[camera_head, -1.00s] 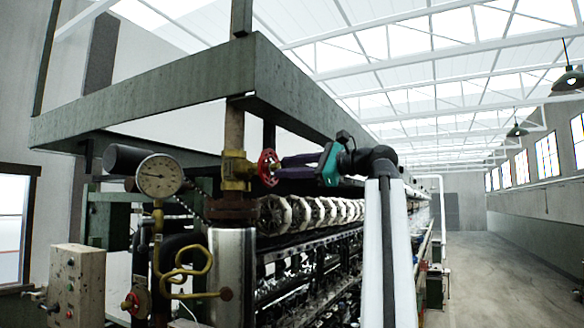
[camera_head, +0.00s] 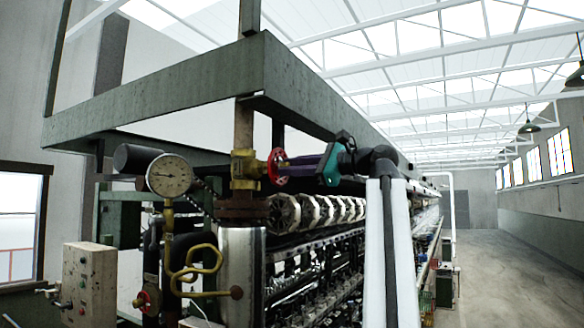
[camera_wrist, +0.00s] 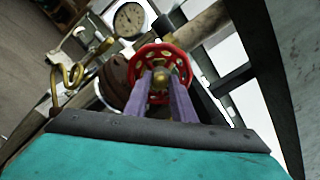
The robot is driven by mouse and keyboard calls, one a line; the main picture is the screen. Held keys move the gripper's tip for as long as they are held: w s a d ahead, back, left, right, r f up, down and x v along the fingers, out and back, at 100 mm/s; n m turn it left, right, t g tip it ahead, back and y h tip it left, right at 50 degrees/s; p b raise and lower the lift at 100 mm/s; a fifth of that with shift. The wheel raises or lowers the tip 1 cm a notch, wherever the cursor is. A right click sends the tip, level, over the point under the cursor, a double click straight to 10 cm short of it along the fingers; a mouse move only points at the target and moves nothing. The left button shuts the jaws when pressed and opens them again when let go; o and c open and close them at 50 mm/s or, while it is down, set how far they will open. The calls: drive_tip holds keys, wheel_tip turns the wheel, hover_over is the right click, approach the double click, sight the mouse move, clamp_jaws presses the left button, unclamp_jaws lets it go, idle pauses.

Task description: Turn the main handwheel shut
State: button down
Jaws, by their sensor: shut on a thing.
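The main handwheel (camera_head: 278,167) is a small red spoked wheel on a brass valve (camera_head: 244,168) set in a vertical pipe. My gripper (camera_head: 287,166) reaches it from the right, with its purple fingers level at the wheel. In the wrist view the red handwheel (camera_wrist: 177,52) faces me, with its brass hub in the middle. The two fingers of my gripper (camera_wrist: 161,82) lie against the wheel's front around the hub, shut on it. The fingertips hide part of the spokes and the lower rim.
A pressure gauge (camera_head: 171,175) and a bent yellow pipe (camera_head: 205,262) stand left of the valve. A green beam (camera_head: 160,103) runs overhead. The aisle (camera_head: 485,265) at right is clear.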

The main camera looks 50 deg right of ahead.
drive_tip(key=c, duration=2.5)
unclamp_jaws()
drive_tip(key=shift+r+m+p, duration=0.15)
drive_tip(key=shift+m+p, duration=0.25)
drive_tip(key=shift+p, duration=0.25)
drive_tip(key=shift+c, duration=0.2)
drive_tip(key=shift+f+m+p, duration=0.2)
drive_tip(key=shift+m+p, duration=0.55)
drive_tip(key=shift+m, duration=0.45)
drive_tip(key=m, duration=0.3)
clamp_jaws()
drive_tip(key=shift+m, duration=2.5)
